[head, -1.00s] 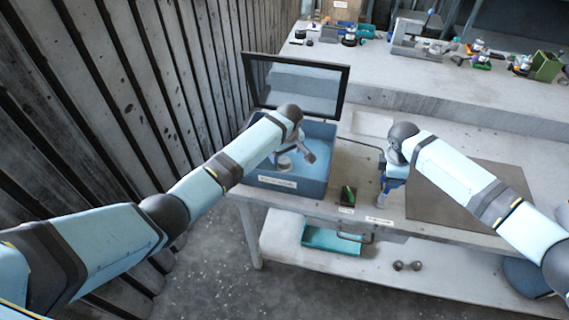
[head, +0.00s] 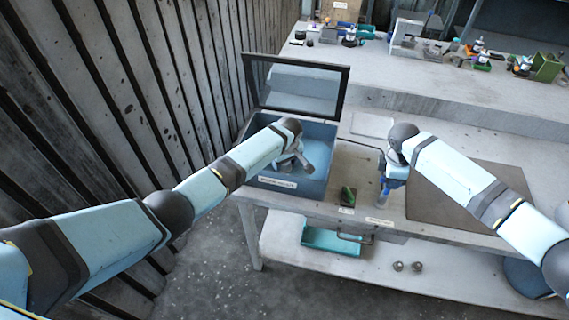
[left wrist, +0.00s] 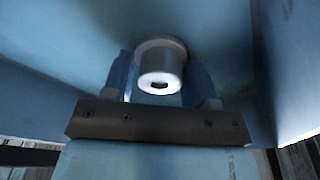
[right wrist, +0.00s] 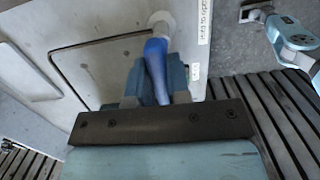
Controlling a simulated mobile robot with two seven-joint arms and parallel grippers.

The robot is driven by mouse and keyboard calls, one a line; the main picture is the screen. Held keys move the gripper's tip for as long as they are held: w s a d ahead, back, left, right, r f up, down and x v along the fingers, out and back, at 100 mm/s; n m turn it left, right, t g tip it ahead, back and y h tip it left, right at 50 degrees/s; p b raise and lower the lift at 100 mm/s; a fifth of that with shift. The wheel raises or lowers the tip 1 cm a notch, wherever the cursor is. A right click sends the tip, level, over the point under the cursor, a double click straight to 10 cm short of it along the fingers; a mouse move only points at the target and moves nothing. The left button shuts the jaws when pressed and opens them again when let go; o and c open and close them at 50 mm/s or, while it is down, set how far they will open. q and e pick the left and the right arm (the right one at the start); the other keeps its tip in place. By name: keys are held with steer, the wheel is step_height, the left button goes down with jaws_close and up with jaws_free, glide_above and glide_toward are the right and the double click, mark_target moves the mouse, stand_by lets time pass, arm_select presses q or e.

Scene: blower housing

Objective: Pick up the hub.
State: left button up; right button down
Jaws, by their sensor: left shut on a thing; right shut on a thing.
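The hub (left wrist: 160,68), a pale grey flanged cylinder with a dark slot in its end, is inside the blue open-lidded box (head: 317,190). My left gripper (left wrist: 158,82) is shut on it, one blue finger on each side. In the head view my left arm reaches into the box, and the hub is mostly hidden there. I cannot tell whether the hub still touches the box floor. My right gripper (right wrist: 163,80) is shut on a blue handle-like tool (right wrist: 155,62) with a pale round end, held at the table's front edge.
The box's clear lid (head: 297,88) stands open behind it. A small black-and-green item (head: 347,196) lies right of the box. A brown mat (head: 450,205) lies under my right arm. A teal tray (head: 335,240) and two small round parts (head: 408,267) are on the lower shelf.

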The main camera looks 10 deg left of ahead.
arm_select(q)
step_height(320, 180, up, 14)
steer(key=shift+f, duration=0.15)
stand_by(0.5)
steer(key=s, duration=1.4)
